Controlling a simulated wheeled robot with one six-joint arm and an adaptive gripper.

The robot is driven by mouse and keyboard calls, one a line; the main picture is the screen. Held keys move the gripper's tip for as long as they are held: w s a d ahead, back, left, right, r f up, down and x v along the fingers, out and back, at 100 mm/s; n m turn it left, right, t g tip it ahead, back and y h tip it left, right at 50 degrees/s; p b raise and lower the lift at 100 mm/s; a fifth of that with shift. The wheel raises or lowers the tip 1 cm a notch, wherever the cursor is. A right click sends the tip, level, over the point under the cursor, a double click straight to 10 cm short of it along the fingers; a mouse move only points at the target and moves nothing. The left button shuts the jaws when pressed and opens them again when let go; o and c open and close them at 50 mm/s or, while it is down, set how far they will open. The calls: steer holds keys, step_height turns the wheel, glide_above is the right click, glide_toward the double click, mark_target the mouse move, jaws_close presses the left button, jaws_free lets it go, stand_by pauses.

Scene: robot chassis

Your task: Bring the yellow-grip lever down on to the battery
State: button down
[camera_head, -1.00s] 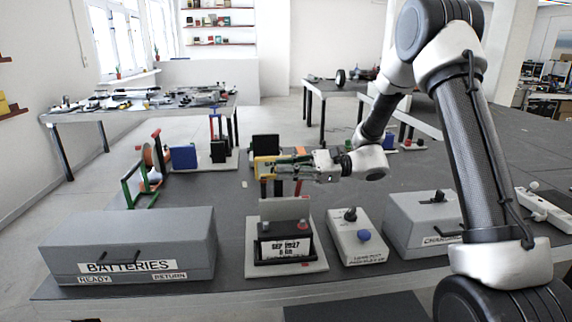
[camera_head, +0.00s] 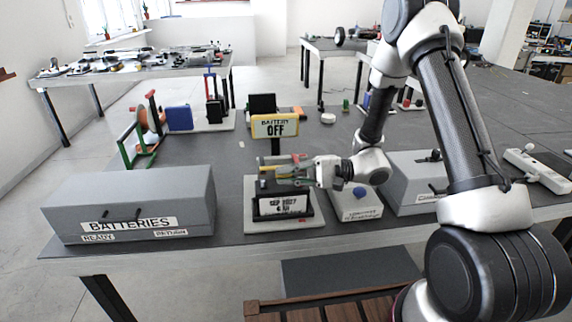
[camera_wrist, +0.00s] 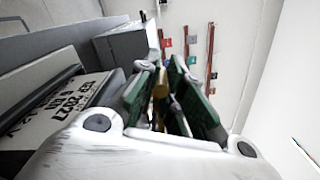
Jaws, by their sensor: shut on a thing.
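The battery (camera_head: 283,206) is a dark block with a white date label, standing on a light base plate (camera_head: 256,225) at the table's front. The lever's yellow grip (camera_wrist: 160,90) shows between my fingers in the wrist view. My gripper (camera_head: 283,172) is shut on that grip, low over the top of the battery; its green-padded fingers also show in the wrist view (camera_wrist: 163,95). The rest of the lever is largely hidden by my fingers. I cannot tell whether the lever touches the battery.
A yellow-framed "BATTERY OFF" sign (camera_head: 275,127) stands just behind. A grey "BATTERIES" box (camera_head: 130,200) is left. A tester box with a blue knob (camera_head: 355,205) and a grey box (camera_head: 412,180) stand right.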

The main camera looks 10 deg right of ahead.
steer(key=shift+s+f, duration=0.15)
steer(key=shift+f, duration=0.6)
